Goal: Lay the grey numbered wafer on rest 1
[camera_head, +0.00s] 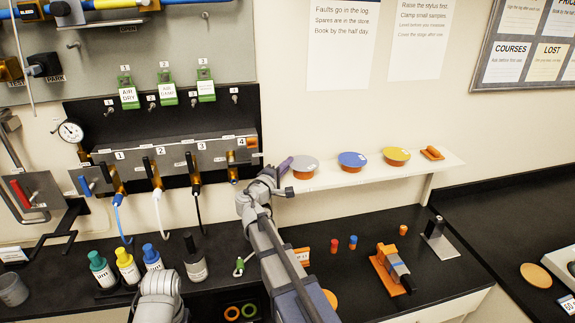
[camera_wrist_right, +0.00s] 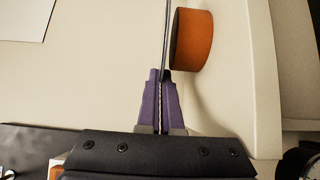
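The grey wafer (camera_head: 302,163) is a flat disc over an orange stand (camera_head: 304,175) at the left end of the wall shelf. My right gripper (camera_head: 285,166) is at the wafer's left edge. In the right wrist view, its purple fingers (camera_wrist_right: 161,100) are closed on the thin wafer (camera_wrist_right: 166,40), which is seen edge-on. The orange stand (camera_wrist_right: 193,40) is close against the wafer's face; I cannot tell whether they touch. The wafer's number is not readable. I cannot make out which thing is rest 1. My left gripper is out of frame; only its arm shows at the bottom.
A blue disc (camera_head: 352,160) and a yellow disc (camera_head: 397,155) sit on similar stands along the shelf (camera_head: 335,177). Below, an orange fixture (camera_head: 386,277) and small pegs stand on the black bench. Bottles (camera_head: 127,266) and a valve panel (camera_head: 170,160) are at left.

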